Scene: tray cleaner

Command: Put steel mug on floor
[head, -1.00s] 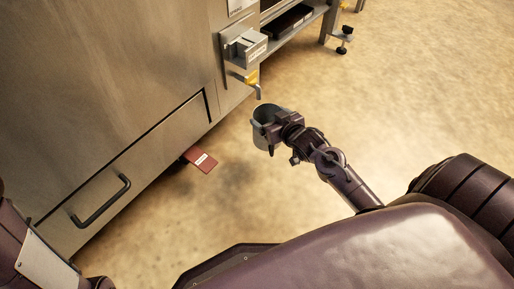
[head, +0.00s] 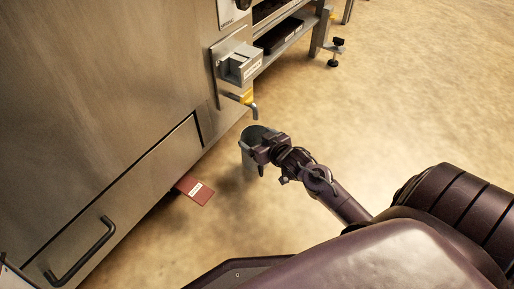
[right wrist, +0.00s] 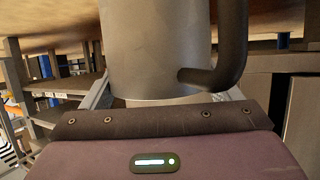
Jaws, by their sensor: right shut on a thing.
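The steel mug (head: 247,160) is a grey metal cylinder with its open top facing up, just below the tap end in the head view. My right gripper (head: 262,152) is shut on it near its rim, from the right side. In the right wrist view the mug (right wrist: 155,50) fills the middle, its dark curved handle (right wrist: 232,50) to the right. The fingertips are mostly hidden there. The floor (head: 370,120) lies around and below the mug; I cannot tell whether its base touches. My left gripper is out of the head view.
A large steel machine (head: 100,90) with a black drawer handle (head: 80,250) stands at left. A yellow-handled tap (head: 247,98) juts out near the mug. A red labelled card (head: 195,190) sticks out low by the machine. A rack (head: 290,35) stands behind. Floor to the right is clear.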

